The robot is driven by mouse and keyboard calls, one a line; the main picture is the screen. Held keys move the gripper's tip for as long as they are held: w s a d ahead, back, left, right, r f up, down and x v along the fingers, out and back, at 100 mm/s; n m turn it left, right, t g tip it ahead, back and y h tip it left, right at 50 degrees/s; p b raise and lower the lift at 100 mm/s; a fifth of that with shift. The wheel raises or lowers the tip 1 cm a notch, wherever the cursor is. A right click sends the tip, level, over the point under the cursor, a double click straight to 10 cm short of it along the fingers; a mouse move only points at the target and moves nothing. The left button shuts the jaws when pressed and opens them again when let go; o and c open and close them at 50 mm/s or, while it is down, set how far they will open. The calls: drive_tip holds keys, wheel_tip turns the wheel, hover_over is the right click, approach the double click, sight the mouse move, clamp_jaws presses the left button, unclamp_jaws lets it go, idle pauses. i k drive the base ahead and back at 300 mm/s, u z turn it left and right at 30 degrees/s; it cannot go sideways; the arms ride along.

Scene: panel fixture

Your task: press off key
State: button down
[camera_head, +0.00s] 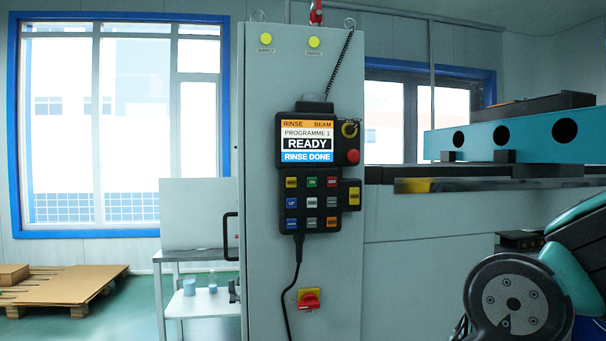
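The off key (331,182) is a small red key in the top row of the keypad, at its right end, next to the green ON key (311,182). The keypad sits in the lower part of a black control pendant (286,180) mounted on a tall grey cabinet (262,120). The pendant's screen (306,142) reads "RINSE BEAM", "PROGRAMME 1", "READY" and "RINSE DONE". Nothing covers the off key. My gripper is not in view; only part of my arm shows at the lower right.
A red emergency button (353,157) and a yellow key (353,195) sit right of the keys. A black cable hangs below the pendant, near a red-and-yellow switch (309,299). A teal beam (510,136) juts in at the right. A small table (195,255) stands left.

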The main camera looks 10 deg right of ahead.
sight(331, 181)
drive_tip(key=u, duration=0.1)
drive_tip(key=k, duration=0.4)
drive_tip(key=u, duration=1.4)
drive_tip(key=i, duration=1)
drive_tip(key=z, duration=0.55)
drive_tip(key=i, duration=0.65)
drive_tip(key=z, duration=1.15)
drive_tip(key=i, duration=0.5)
drive_tip(key=z, duration=0.45)
